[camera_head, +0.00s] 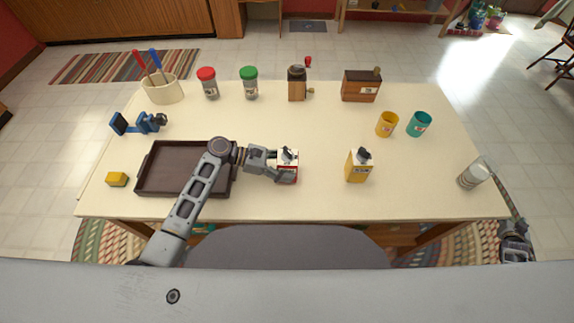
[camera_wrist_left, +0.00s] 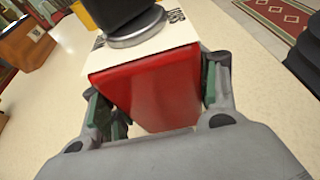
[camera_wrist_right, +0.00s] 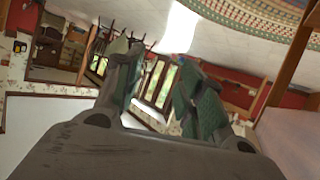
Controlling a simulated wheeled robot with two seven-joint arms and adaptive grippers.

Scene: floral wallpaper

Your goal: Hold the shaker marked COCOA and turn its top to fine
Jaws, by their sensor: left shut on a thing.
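A red box-shaped shaker with a white top (camera_head: 288,160) and a dark cap stands near the table's middle front. My left gripper (camera_head: 284,172) is shut on it, fingers on either side; in the left wrist view the red body (camera_wrist_left: 155,85) fills the space between the fingers. A yellow shaker (camera_head: 357,170) with a dark cap stands to its right, apart. The lettering on both is too small or cut off to read, so I cannot tell which is marked COCOA. My right gripper (camera_wrist_right: 160,95) is open and empty, off the table's right edge.
A dark tray (camera_head: 152,184) lies left under my left arm. Red-lidded (camera_head: 209,88) and green-lidded jars (camera_head: 250,90), a grinder (camera_head: 297,88) and a wooden box (camera_head: 360,90) stand at the back. Yellow (camera_head: 386,126) and teal cups (camera_head: 419,126) and a glass (camera_head: 473,175) stand right.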

